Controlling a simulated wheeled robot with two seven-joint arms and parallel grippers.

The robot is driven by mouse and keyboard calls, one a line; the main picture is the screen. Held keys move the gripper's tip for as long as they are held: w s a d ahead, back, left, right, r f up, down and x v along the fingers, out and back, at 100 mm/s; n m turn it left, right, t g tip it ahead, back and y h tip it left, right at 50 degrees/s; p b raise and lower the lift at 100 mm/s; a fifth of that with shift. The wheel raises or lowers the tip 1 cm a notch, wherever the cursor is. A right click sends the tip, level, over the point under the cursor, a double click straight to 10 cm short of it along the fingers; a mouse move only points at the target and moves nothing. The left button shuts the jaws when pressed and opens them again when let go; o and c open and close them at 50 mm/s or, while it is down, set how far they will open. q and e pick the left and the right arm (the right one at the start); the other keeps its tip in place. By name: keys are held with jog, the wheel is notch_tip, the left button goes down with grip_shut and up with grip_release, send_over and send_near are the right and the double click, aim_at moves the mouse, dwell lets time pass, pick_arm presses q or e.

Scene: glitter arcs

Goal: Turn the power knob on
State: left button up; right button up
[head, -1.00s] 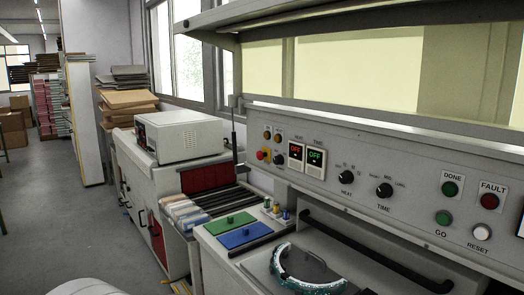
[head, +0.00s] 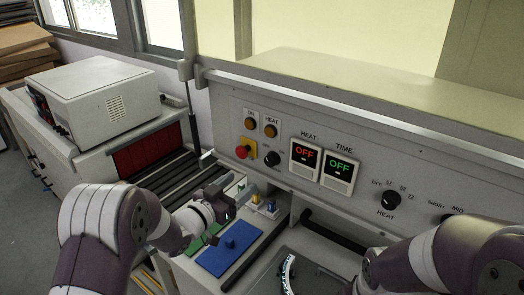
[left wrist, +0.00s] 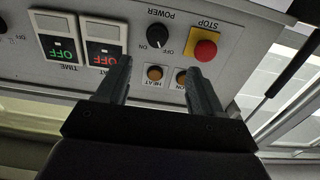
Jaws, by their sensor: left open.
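The power knob (head: 272,158) is a small black dial on the grey control panel, right of the red stop button (head: 243,151). In the left wrist view the panel is upside down, with the power knob (left wrist: 169,37) labelled POWER, ON and OFF. My left gripper (head: 228,194) is in front of and below the panel, left of the knob. In the left wrist view its two fingers (left wrist: 157,78) are spread and empty, with the knob beyond them. My right arm shows at lower right, but its gripper is not in view.
HEAT and TIME displays (head: 305,153) both read OFF. Two amber lamps (head: 270,130) are above the knob. A dark bar (head: 335,232) runs along the front. A white box machine (head: 92,97) stands left.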

aim_at(269, 162)
pick_arm(q)
jog(key=p+x, duration=0.4)
jog(key=x, duration=0.7)
jog(key=shift+d, duration=0.4)
pick_arm(e)
jog(key=r, duration=0.4)
jog(key=shift+s+d+r, duration=0.15)
jog(key=shift+d+r, duration=0.1)
jog(key=shift+r, duration=0.05)
